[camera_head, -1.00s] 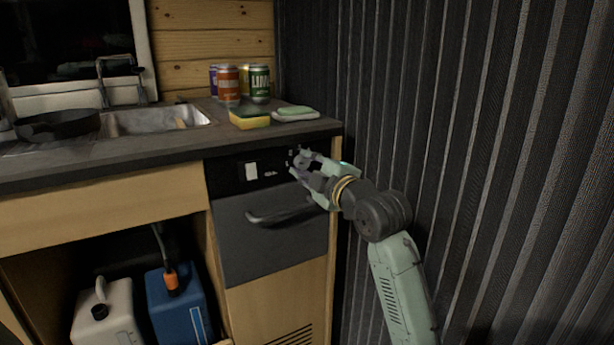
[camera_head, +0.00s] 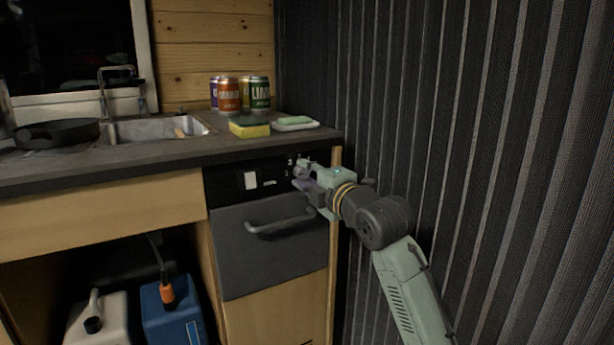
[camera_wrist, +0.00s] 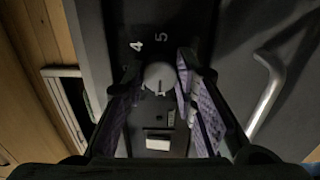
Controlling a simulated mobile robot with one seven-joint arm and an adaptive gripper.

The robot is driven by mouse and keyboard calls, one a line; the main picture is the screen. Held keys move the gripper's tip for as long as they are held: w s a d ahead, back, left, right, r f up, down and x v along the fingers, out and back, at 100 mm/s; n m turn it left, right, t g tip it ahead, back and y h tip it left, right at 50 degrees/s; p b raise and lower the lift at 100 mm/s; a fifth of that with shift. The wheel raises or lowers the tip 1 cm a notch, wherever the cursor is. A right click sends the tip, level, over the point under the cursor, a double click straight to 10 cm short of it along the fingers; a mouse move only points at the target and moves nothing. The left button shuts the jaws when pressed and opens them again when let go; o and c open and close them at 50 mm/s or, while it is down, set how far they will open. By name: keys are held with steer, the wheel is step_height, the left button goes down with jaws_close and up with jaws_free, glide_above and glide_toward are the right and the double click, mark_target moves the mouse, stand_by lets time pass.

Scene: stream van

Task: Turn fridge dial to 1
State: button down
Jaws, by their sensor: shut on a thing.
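The fridge dial (camera_wrist: 159,76) is a round grey knob on the black control panel (camera_head: 226,181) above the fridge door. In the wrist view the numbers 4 and 5 show beside the dial, and a thin mark on its face points toward the bottom of the picture. A number 1 cannot be made out. My gripper (camera_head: 302,177) is at the right end of the panel, with its fingers on either side of the dial and shut on it. In the head view the fingers mostly hide the dial.
The fridge door handle (camera_head: 280,225) is below my gripper. The counter edge (camera_head: 250,151) runs just above the panel. A sponge (camera_head: 249,128), a soap dish (camera_head: 297,126) and cans (camera_head: 229,95) stand on the counter. The ribbed dark wall (camera_head: 450,130) is close on the right.

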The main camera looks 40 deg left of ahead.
steer(key=c, duration=1.3)
jaws_free()
steer(key=v, duration=1.2)
